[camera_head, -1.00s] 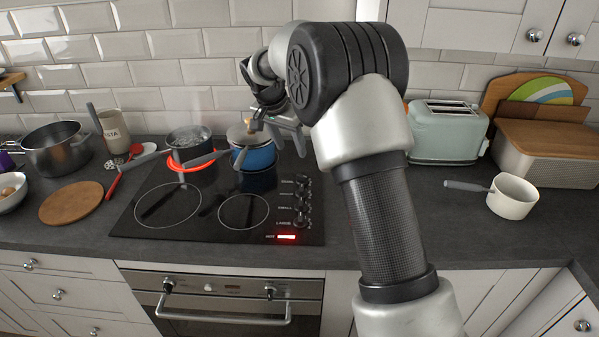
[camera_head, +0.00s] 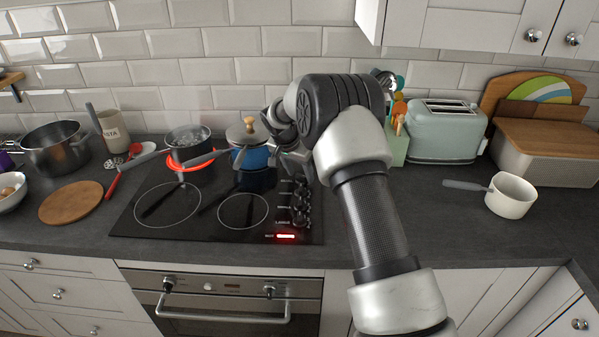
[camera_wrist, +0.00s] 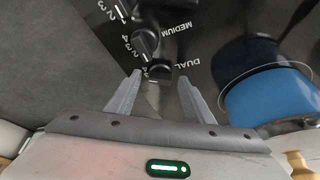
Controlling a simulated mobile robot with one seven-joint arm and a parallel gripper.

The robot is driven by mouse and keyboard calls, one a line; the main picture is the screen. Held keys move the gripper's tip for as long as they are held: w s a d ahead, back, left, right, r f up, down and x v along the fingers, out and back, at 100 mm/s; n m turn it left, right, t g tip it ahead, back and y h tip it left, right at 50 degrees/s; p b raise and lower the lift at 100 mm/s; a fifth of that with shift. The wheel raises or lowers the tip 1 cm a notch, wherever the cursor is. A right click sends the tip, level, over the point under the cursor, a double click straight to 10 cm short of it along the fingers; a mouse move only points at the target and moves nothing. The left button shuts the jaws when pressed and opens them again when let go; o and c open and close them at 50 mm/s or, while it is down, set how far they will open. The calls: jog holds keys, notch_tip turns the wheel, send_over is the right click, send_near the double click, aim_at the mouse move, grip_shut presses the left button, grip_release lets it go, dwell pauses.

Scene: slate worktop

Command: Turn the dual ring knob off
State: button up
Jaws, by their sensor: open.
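The dual ring knob (camera_wrist: 160,73) is a small dark knob beside the printed word DUAL in the wrist view. In the head view the knob column is at the right of the black hob (camera_head: 140,222), and my gripper hides part of its back end. My gripper (camera_wrist: 159,79) is open, its two pale fingers pointing at the dual knob, one on either side. I cannot tell whether they touch it. In the head view my gripper (camera_head: 293,158) is low over the back of the knob column. A red-glowing ring (camera_head: 174,164) shows under a steel saucepan (camera_head: 187,143).
A blue lidded pot (camera_head: 252,158) stands close to the left of my gripper; it also shows in the wrist view (camera_wrist: 270,98). The medium knob (camera_wrist: 145,41) is just beyond the dual knob. A green toaster (camera_head: 444,133) and utensil holder (camera_head: 398,149) stand to the right.

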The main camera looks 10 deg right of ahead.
jog(key=c, duration=1.1)
jog(key=shift+o, duration=0.2)
